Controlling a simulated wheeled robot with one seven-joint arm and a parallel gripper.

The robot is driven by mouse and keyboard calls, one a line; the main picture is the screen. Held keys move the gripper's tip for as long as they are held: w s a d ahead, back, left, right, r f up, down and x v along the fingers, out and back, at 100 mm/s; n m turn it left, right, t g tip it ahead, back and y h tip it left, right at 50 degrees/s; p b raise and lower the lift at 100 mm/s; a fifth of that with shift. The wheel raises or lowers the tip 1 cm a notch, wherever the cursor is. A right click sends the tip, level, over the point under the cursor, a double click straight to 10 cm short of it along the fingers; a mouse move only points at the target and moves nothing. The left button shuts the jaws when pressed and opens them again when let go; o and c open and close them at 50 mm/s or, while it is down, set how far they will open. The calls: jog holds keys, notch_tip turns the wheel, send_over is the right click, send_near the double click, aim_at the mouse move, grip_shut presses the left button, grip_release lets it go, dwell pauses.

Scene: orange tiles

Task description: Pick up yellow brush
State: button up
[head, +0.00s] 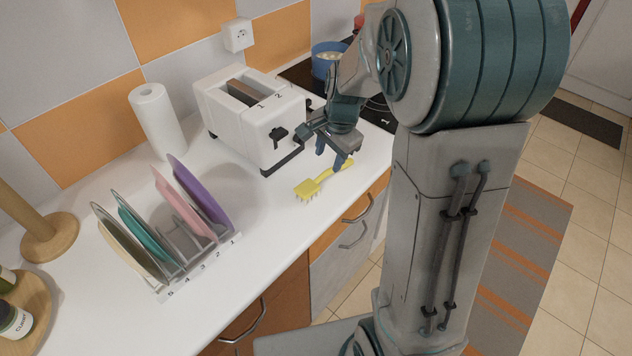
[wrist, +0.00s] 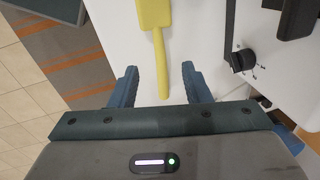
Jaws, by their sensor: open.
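The yellow brush (head: 318,184) lies on the white counter, in front of the toaster and close to the counter's front edge. Its bristled head is at the left and its handle runs toward the right. My gripper (head: 337,160) is just above the handle. In the wrist view the brush handle (wrist: 160,65) reaches down between the two spread blue fingers of my gripper (wrist: 160,88), with its head at the top of the picture. The fingers are open and apart from the handle on both sides.
A white toaster (head: 255,115) stands close behind the brush. A dish rack with several plates (head: 180,215) is to the left, and a paper towel roll (head: 158,120) behind it. A blue pot (head: 325,60) is on the stove. Counter between rack and brush is clear.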

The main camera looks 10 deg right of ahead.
aim_at(324, 174)
jog(key=shift+w+a+f+p, duration=0.1)
jog(key=shift+w+f+p, duration=0.1)
jog(key=shift+f, duration=1.05)
jog(key=shift+w+a+f+p, duration=0.15)
jog(key=shift+w+f, duration=0.05)
jog(key=shift+f, duration=1.1)
jog(key=shift+w+a+f+p, duration=0.1)
jog(key=shift+w+f+p, duration=0.1)
jog(key=shift+f, duration=1.05)
grip_shut()
